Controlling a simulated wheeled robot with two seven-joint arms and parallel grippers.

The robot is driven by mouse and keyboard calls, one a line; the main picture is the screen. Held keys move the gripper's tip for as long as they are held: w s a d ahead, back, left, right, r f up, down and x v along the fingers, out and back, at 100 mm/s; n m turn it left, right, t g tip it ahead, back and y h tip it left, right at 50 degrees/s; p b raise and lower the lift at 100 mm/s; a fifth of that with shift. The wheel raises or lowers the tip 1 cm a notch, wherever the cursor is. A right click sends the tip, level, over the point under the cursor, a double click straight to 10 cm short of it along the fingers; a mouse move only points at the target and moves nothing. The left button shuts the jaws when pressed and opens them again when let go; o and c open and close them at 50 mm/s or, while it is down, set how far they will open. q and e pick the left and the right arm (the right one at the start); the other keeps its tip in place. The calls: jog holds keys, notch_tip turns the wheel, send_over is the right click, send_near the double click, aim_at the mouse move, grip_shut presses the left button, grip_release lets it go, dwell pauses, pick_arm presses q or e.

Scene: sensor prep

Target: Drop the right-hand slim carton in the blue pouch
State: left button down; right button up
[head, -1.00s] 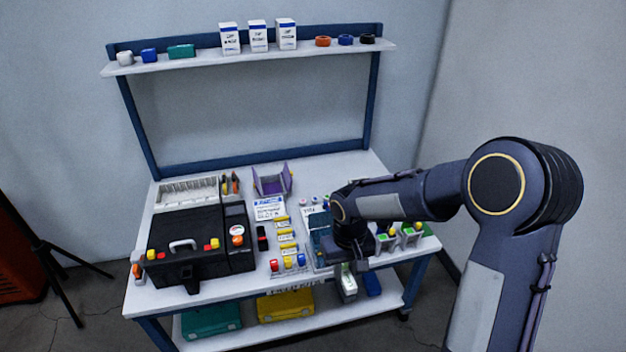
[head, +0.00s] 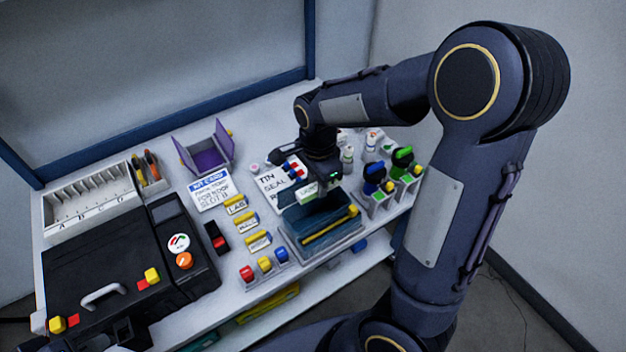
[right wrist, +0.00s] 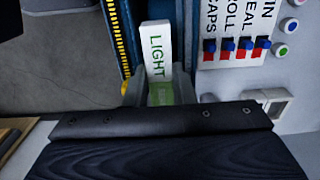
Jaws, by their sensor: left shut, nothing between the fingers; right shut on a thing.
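My right gripper (head: 313,184) is shut on a slim white carton (head: 306,192) with green lettering. In the right wrist view the carton (right wrist: 156,42) reads "LIGHT", and its green lower part lies between the fingers. The blue pouch (head: 318,220), dark teal-blue with a yellow strip along its front, is on the table just below the gripper. In the wrist view, blue pouch sides (right wrist: 185,30) show to either side of the carton. The carton seems above the pouch; the exact gap cannot be told.
A white board with red and blue sliders (head: 280,184) stands behind the pouch. Bottles with blue and green tops (head: 374,178) are to the right. Yellow-labelled blocks (head: 248,222), a purple open box (head: 208,155) and a black case (head: 120,260) are to the left.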

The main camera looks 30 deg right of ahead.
notch_tip(320, 180, down, 6)
jog(key=b, duration=0.5)
jog(key=shift+r, duration=0.15)
jog(key=o, duration=1)
jog(key=shift+s+r, duration=0.1)
jog(key=shift+r, duration=0.15)
jog(key=shift+w+r+p, duration=0.2)
jog(key=shift+r+p, duration=0.3)
jog(key=shift+p, duration=0.15)
jog(key=shift+o, duration=0.3)
notch_tip(320, 180, up, 6)
jog(key=p, duration=0.5)
jog(key=shift+p, duration=0.35)
